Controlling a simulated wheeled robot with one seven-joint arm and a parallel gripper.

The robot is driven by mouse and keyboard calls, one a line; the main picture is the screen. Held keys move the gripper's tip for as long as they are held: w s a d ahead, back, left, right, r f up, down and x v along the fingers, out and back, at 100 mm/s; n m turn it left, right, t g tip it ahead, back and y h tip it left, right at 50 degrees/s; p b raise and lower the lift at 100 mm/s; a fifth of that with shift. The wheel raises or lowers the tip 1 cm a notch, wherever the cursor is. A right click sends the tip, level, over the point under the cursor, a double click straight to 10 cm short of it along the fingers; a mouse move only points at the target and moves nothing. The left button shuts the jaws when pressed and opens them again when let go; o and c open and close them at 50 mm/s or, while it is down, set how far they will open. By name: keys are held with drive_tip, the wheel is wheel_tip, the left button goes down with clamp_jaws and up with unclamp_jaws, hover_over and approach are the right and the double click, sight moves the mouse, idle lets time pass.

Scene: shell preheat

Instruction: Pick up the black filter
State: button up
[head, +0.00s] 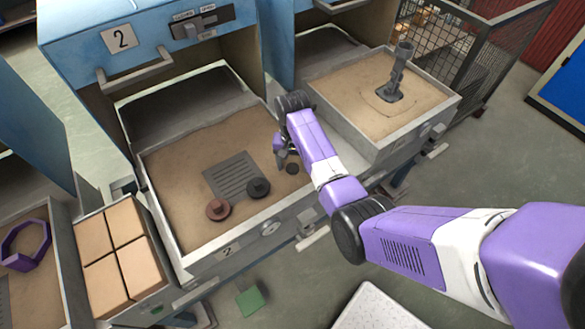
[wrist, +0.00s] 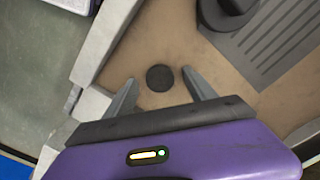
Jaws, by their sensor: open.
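A small round black disc, which looks like the black filter (head: 292,168), lies on the sand near the right corner of the open drawer marked 2. In the wrist view the black filter (wrist: 160,78) lies between and slightly beyond my two fingertips. My gripper (head: 284,160) is open and points down over the drawer beside the filter. In the wrist view my gripper (wrist: 159,76) has its fingers spread on either side, with no visible contact. The height of the fingertips above the sand is hard to tell.
A dark knobbed piece (head: 258,187) and a reddish-brown one (head: 218,209) sit near a grey slotted plate (head: 231,174). The metal drawer wall (wrist: 105,42) is close to my left finger. Another sand drawer (head: 330,84) holds a grey upright part. Tan blocks (head: 121,257) stand left.

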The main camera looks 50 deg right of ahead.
drive_tip(key=shift+f, duration=0.2)
clamp_jaws()
drive_tip(key=shift+r, duration=0.15)
